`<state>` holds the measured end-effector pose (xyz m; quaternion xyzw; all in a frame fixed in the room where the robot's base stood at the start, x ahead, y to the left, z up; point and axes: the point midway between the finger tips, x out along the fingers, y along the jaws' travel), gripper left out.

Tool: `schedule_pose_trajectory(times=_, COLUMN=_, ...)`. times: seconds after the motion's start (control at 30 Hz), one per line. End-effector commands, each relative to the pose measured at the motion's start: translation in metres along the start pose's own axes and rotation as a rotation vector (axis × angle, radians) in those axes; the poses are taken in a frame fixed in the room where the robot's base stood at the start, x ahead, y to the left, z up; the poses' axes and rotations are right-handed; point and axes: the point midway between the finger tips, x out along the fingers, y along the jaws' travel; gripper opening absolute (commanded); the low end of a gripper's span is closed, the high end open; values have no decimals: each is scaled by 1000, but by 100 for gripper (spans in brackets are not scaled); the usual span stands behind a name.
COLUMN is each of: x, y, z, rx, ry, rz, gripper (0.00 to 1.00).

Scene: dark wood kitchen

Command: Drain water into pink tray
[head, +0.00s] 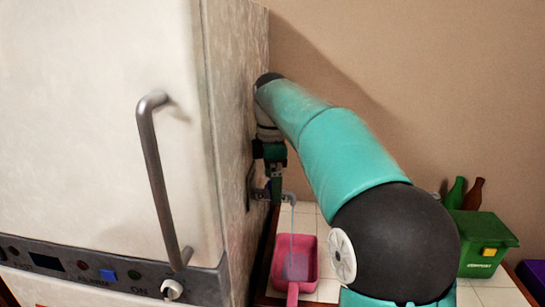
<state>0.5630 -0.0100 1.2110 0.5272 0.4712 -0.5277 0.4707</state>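The pink tray (312,262) lies on the tiled surface beside the appliance, its handle pointing towards me. A small grey tap (290,197) sticks out of the side of the white appliance above the tray. A thin bluish stream of water (293,225) falls from the tap's spout into the tray, where a pale patch shows on the bottom. My gripper (275,183) is at the tap, against the appliance's side, pointing down. Its fingers are small and dark here, and I cannot tell whether they grip the tap.
The large white appliance (90,120) fills the left, with a metal door handle (154,170) and a control panel (110,277). A green compost bin (478,245), a green bottle (455,193) and a brown bottle (474,194) stand at the right. A purple object (533,270) is at the right edge.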

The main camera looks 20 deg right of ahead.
Motion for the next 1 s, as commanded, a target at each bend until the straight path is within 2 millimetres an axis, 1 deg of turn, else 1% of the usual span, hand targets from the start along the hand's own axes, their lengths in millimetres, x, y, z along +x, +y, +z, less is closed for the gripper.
schedule_pose_trajectory(times=0.4, x=-78, y=1, z=0, rx=0, ry=0, rz=5, gripper=99)
schedule_pose_trajectory(times=0.6, x=-107, y=1, z=0, rx=0, ry=0, rz=2, gripper=99)
schedule_pose_trajectory(times=0.8, x=-125, y=1, z=0, rx=0, ry=1, rz=2, gripper=99)
schedule_pose_trajectory(times=1.0, x=-130, y=0, z=0, rx=0, ry=0, rz=1, gripper=99)
